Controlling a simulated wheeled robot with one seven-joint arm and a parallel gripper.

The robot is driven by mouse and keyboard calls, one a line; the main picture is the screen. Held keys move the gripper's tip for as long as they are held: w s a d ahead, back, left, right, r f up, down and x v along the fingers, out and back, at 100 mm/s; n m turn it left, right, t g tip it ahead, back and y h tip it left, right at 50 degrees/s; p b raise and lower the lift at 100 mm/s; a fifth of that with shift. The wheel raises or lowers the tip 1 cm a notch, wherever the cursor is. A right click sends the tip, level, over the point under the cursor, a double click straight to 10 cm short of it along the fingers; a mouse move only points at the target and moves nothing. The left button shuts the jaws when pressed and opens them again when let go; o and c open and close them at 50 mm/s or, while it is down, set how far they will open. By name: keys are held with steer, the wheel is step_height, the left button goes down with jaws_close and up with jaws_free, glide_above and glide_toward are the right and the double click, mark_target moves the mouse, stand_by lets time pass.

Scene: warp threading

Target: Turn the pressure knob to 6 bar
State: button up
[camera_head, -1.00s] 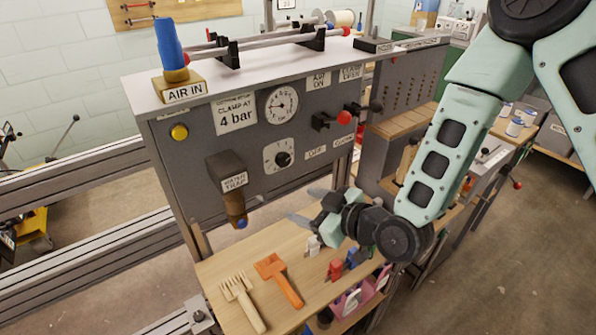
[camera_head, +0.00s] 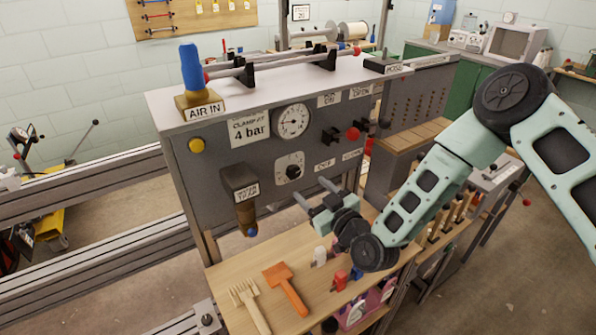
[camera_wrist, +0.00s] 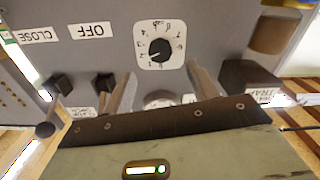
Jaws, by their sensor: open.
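The pressure knob (camera_head: 293,171) is a small black knob on a white square dial plate on the grey panel. In the wrist view the knob (camera_wrist: 159,47) shows beyond my fingers, its plate marked with numbers too small to read surely. My gripper (camera_head: 312,191) is open and empty, just below and right of the knob, apart from it. In the wrist view the two fingers of my gripper (camera_wrist: 160,85) point toward the panel on either side below the plate. The round pressure gauge (camera_head: 292,121) is above the knob; its reading is too small to tell.
A sign (camera_head: 250,129) on the panel reads "CLAMP AT 4 bar". The water trap (camera_head: 240,188) juts out left of the knob. Levers with a red ball (camera_head: 352,134) stick out at right. A wooden shelf (camera_head: 235,273) with an orange scraper (camera_head: 286,288) lies below.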

mark_target(295, 174)
steer(key=p+x, duration=0.1)
steer(key=x, duration=0.6)
steer(key=shift+w+a+p, duration=0.15)
steer(key=shift+a+p, duration=0.05)
steer(key=shift+p, duration=0.15)
steer(key=shift+c, duration=0.4)
steer(key=c, duration=0.9)
